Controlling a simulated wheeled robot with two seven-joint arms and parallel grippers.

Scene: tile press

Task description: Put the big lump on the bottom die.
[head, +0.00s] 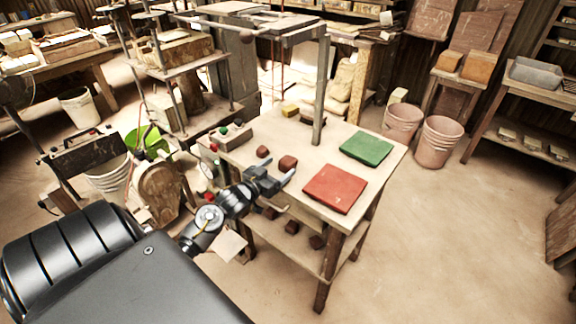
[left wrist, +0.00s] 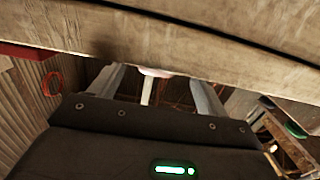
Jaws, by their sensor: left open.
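Two reddish-brown lumps lie on the wooden table in the head view. The larger-looking lump (head: 287,163) is nearer the red mat, and the smaller lump (head: 263,152) is to its left and farther back. My left gripper (head: 280,182) is open and empty at the table's near left edge, just in front of the larger lump and apart from it. In the left wrist view, the open fingers (left wrist: 158,88) are partly hidden behind a wooden board; no lump shows there. I cannot make out the bottom die for certain. My right gripper is not in view.
A metal post (head: 321,95) rises at the table's back. Several dark lumps lie on the lower shelf. Pink buckets (head: 438,142) stand right.

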